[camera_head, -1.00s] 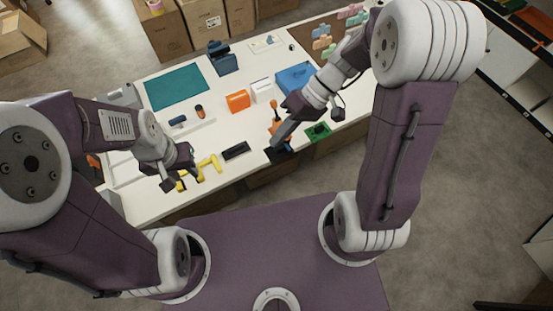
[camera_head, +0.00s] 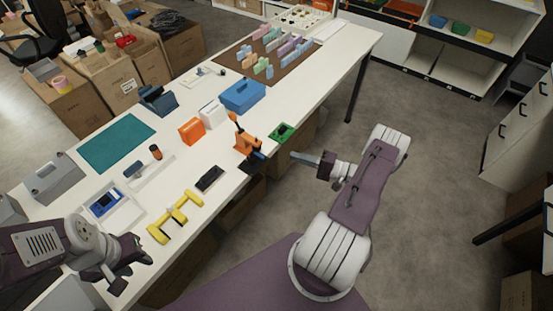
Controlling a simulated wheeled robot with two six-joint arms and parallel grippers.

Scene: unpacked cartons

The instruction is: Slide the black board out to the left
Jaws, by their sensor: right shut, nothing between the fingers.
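A small black slab (camera_head: 210,178) lies flat near the table's front edge, right of the yellow clamp-like pieces. A second dark flat piece (camera_head: 252,163) sits at the front edge under an orange tool (camera_head: 245,142); I cannot tell which one is the black board. My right gripper (camera_head: 294,156) is shut and empty, just off the table's front edge, right of the dark piece and apart from it, pointing left. My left gripper (camera_head: 135,273) is open and empty at the lower left, by the table's front edge, with its fingers apart.
The white table (camera_head: 185,225) also holds yellow pieces (camera_head: 174,218), an orange box (camera_head: 191,131), a blue toolbox (camera_head: 241,95), a green board (camera_head: 283,132) and a teal mat (camera_head: 117,143). Cartons stand below the front edge. The floor to the right is open.

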